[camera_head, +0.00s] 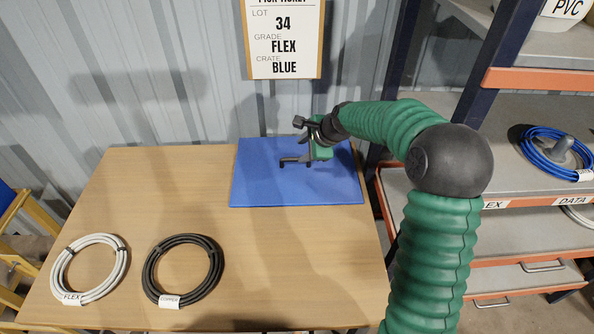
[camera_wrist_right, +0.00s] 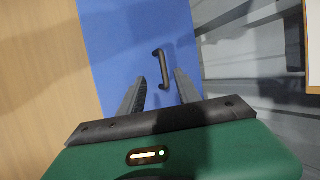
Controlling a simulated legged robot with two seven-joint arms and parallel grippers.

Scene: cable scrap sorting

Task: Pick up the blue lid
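The blue lid (camera_head: 258,185) is a flat blue panel lying on the wooden table, against its back right part. In the right wrist view the lid (camera_wrist_right: 115,35) has a black bar handle (camera_wrist_right: 164,68) on its top. My right gripper (camera_head: 298,152) is over the lid, reaching in from the right. In the wrist view its two fingers (camera_wrist_right: 159,76) are spread apart and empty, with the handle showing between and just beyond the tips. I cannot tell whether they touch it. My left gripper is not in view.
A white cable coil (camera_head: 62,272) and a black cable coil (camera_head: 149,268) lie at the table's front left. A corrugated metal wall (camera_head: 110,60) stands behind. A shelf rack (camera_head: 510,85) with a blue coil (camera_head: 532,150) stands right. The table's middle is clear.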

